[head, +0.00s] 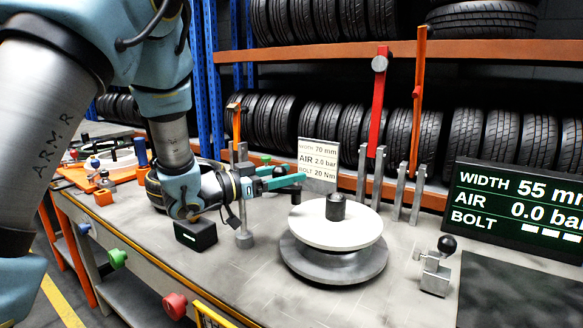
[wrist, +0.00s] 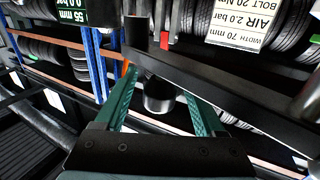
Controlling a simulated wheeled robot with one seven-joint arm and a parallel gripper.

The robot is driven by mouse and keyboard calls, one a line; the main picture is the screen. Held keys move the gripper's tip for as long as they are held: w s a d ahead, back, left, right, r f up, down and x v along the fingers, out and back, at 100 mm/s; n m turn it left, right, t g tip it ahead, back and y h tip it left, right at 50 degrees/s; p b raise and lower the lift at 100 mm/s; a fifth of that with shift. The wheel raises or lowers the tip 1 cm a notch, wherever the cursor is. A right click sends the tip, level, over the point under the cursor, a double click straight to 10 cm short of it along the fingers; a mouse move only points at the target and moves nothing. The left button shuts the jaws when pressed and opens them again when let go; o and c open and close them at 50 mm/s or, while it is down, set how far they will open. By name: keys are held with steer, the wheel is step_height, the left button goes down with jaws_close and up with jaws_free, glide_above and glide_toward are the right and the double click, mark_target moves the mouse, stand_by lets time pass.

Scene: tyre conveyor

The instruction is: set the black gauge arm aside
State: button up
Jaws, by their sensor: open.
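The black gauge arm (wrist: 235,100) shows in the wrist view as a dark bar running diagonally past my fingertips, with a round black knob (wrist: 158,97) on it. My gripper (wrist: 161,84) is open, its two green fingers on either side of the knob; I cannot tell whether either finger touches it. In the head view my gripper (head: 299,176) reaches right, beside a grey post (head: 243,205) and left of the white disc (head: 335,227). There the gauge arm is mostly hidden behind the fingers and wrist.
The white disc lies on a grey turntable (head: 333,268) with a black hub on top. A red lever (head: 377,105) and an orange lever (head: 418,100) stand upright behind. A small clamp with a black knob (head: 447,245) stands right. A black box (head: 195,236) sits below my wrist.

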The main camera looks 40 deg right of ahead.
steer(key=shift+s+d, duration=0.15)
steer(key=shift+d, duration=0.6)
jaws_close()
stand_by(0.9)
